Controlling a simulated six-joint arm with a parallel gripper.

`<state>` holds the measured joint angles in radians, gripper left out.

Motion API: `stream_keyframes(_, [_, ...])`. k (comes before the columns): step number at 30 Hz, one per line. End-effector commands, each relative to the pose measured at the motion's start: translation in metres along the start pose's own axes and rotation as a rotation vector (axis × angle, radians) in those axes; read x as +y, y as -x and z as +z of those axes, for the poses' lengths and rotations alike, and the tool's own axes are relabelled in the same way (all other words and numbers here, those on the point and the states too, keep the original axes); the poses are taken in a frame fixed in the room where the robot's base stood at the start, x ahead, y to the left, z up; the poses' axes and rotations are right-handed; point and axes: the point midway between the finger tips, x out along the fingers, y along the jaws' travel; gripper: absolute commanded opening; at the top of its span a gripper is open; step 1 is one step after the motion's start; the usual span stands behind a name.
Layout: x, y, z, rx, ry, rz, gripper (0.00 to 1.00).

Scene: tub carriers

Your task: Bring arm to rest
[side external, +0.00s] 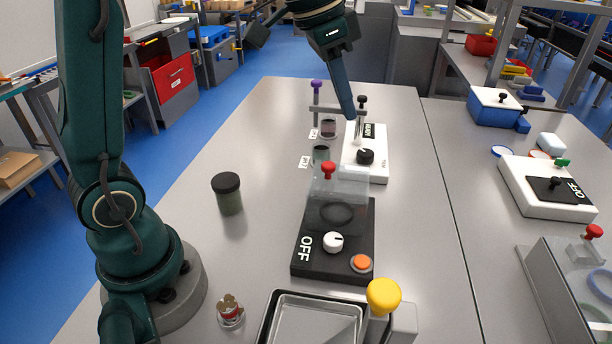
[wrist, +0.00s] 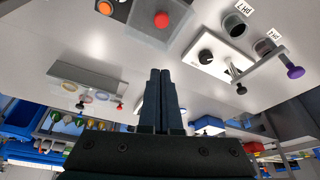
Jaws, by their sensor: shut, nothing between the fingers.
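My gripper (side external: 349,112) hangs from the raised arm at the top middle of the side view, pointing down. Its fingers are together with nothing between them, as the wrist view (wrist: 160,76) also shows. In the side view the fingertips overlap the area by the white device with a black knob (side external: 377,172); I cannot tell the exact gap. In the wrist view they stand apart from that device (wrist: 210,55).
A black OFF device (side external: 312,262) with a clear shield stands mid-table. A dark-lidded jar (side external: 229,200) stands left of it. A metal tray (side external: 318,318) and yellow knob (side external: 383,296) are in front. A purple-knobbed bar (side external: 317,88) stands near the fingers.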

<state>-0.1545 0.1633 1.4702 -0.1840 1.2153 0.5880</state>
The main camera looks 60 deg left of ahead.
Motion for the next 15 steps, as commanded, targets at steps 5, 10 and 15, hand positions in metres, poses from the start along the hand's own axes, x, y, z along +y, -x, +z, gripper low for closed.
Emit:
stream_keyframes(5, [0.016,0.028,0.004,0.056,-0.039,-0.029,0.00])
stream_keyframes(10, [0.043,0.046,0.040,0.097,-0.022,-0.070,0.00])
stream_keyframes(15, [0.064,0.044,0.086,0.132,0.064,-0.110,0.00])
